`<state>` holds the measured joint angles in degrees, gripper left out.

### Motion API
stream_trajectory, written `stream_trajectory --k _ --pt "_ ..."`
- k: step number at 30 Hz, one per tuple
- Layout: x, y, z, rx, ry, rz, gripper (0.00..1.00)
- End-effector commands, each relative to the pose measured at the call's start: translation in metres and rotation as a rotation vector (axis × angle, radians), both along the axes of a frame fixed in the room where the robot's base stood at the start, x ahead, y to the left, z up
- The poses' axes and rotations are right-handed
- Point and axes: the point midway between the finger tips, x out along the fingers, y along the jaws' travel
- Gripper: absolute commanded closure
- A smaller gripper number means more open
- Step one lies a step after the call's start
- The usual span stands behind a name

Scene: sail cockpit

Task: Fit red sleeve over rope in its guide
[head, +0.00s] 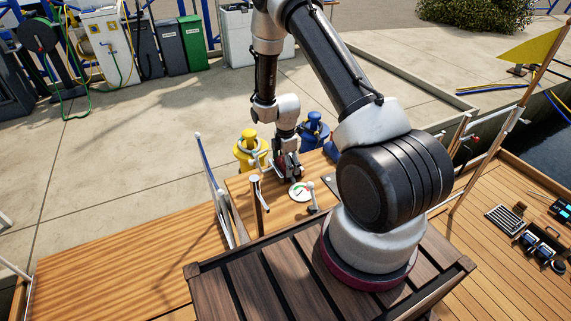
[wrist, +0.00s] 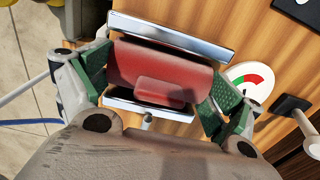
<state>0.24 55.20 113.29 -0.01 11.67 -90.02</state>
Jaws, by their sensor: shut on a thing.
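The red sleeve (wrist: 160,68) lies between the green-padded fingers of my gripper (wrist: 155,88) in the wrist view. My gripper is shut on it, one finger at each end. A bright metal strip (wrist: 165,33) runs along the sleeve's far side and another (wrist: 140,106) along its near side; they look like the guide. I cannot tell whether the sleeve touches them. In the head view my gripper (head: 288,168) is low over the wooden deck, and the sleeve shows only as a small red patch. No rope can be made out inside the sleeve; whether it is around one is hidden.
A round gauge (wrist: 248,82) with red and green sectors and a dark-based lever (wrist: 292,106) stand right of my gripper. The left deck (head: 130,250) is clear.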

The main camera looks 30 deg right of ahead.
Motion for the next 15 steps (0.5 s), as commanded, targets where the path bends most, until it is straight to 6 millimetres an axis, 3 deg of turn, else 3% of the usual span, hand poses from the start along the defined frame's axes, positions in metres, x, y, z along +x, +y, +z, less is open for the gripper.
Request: stream_trajectory --k 10,11,15 --pt "0.0001 0.0 -0.0037 0.0 0.0 0.0 0.39" --pt "0.0002 0.0 -0.0032 0.0 -0.001 0.0 0.02" --pt "0.0003 0.0 -0.0029 0.0 -0.001 0.0 0.0"
